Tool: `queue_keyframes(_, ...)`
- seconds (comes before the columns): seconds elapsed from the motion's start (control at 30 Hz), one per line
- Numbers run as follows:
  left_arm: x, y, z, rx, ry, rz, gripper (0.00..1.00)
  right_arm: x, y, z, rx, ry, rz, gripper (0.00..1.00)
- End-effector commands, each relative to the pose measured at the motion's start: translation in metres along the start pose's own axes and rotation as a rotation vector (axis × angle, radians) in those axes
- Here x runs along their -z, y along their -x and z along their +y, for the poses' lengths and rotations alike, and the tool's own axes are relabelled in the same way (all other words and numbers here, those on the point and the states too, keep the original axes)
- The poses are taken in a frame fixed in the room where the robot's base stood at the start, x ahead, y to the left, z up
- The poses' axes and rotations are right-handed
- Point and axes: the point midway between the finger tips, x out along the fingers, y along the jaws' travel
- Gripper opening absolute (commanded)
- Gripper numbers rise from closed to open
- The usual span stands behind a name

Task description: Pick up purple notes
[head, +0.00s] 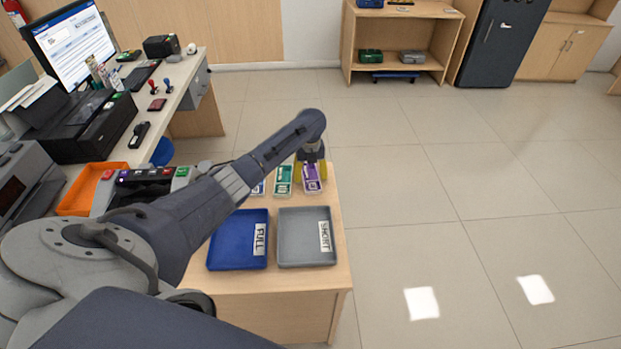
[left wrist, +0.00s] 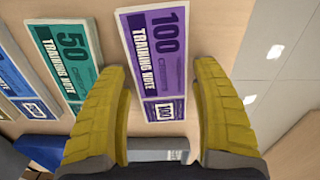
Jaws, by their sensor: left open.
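The purple notes (head: 312,178) lie on the wooden counter at its far right, marked 100 in the left wrist view (left wrist: 158,62). My left gripper (head: 311,160) is above them, its yellow fingers (left wrist: 160,100) open. In the left wrist view the fingers stand on either side of the lower part of the purple notes, with nothing gripped. I cannot tell if they touch the notes. My right gripper is not in view.
Green notes (head: 283,180) lie just left, with blue notes (head: 259,187) beyond. A blue tray marked FULL (head: 225,250) and a grey tray marked SHORT (head: 290,250) stand in front. The counter's right edge is close to the purple notes.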

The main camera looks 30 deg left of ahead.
Motion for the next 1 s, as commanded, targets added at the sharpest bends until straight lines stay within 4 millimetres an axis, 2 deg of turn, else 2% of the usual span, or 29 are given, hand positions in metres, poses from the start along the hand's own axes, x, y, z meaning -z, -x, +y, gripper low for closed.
queue_keyframes(0.37,0.0001,-0.0055,-0.0005,0.001,-0.001,0.000,0.67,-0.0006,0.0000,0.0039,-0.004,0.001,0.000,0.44)
queue_keyframes(0.77,0.0000,-0.0053,-0.0003,0.001,-0.001,-0.001,0.20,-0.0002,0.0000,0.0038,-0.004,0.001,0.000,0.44)
queue_keyframes(1.0,-0.0002,-0.0047,-0.0003,0.001,-0.001,-0.001,0.20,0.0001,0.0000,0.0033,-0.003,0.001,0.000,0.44)
